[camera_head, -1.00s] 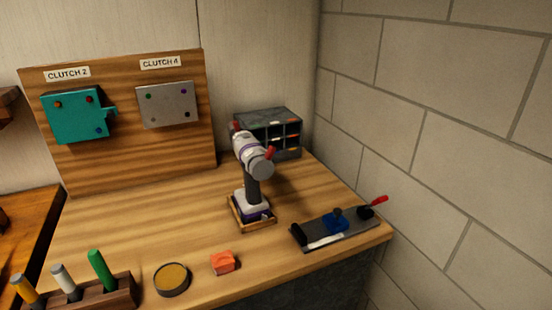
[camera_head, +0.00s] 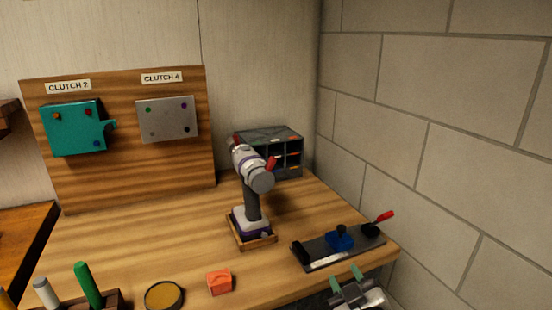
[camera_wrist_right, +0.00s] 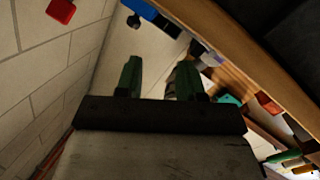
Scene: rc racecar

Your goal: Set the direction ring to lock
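The drill (camera_head: 252,190) stands upright in a small wooden tray (camera_head: 262,244) on the bench. It has a grey and purple body, a dark handle and red parts near the head. I cannot make out the direction ring's markings at this size. My right gripper (camera_head: 346,276) is at the bottom right of the head view, in front of the bench edge, apart from the drill. Its two green fingers show spread apart and empty in the right wrist view (camera_wrist_right: 158,78). My left gripper is not in view.
A dark clamp fixture (camera_head: 335,248) with a blue block and red handle lies at the bench's right. An orange block (camera_head: 219,281), a round tin (camera_head: 164,295) and a pen rack (camera_head: 108,299) line the front. A grey organizer (camera_head: 290,155) stands behind; the brick wall is right.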

